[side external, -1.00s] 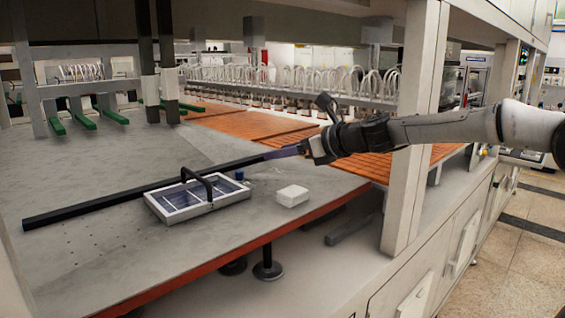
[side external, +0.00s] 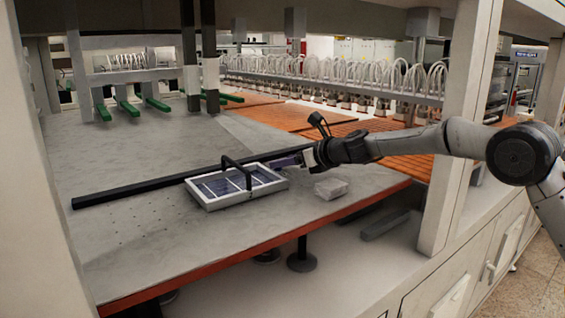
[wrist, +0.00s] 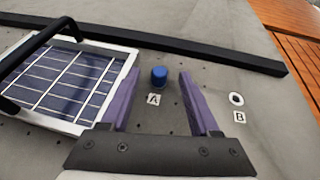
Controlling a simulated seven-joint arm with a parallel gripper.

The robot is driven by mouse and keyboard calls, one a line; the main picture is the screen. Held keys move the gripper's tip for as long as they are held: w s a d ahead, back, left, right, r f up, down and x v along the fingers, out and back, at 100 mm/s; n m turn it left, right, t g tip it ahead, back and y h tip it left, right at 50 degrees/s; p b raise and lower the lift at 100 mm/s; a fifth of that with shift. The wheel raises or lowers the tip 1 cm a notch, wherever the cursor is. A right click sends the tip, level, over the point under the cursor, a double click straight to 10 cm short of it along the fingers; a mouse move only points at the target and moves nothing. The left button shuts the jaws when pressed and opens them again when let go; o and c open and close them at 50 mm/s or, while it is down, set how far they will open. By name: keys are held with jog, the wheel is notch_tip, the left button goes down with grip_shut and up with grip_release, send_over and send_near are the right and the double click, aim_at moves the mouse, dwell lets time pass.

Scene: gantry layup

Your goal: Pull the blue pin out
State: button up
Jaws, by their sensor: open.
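The blue pin (wrist: 159,76) stands upright in the grey table beside a label "A" in the wrist view. I cannot make it out in the side view, where the gripper and tray crowd that spot. My gripper (wrist: 159,88) is open, with a purple finger on either side of the pin in the picture. The pin appears apart from both fingers; how deep it sits between them is unclear. In the side view my gripper (side external: 276,163) is low over the table, by the right end of the framed solar panel (side external: 215,187).
The panel, with a black handle (side external: 237,170), also shows in the wrist view (wrist: 70,75), close to the left finger. A long black bar (side external: 140,187) lies behind. A hole (wrist: 236,99) labelled "B" is to the right. A pale block (side external: 332,188) sits near the front edge.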

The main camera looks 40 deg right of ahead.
jog(key=shift+x, duration=0.9)
grip_shut()
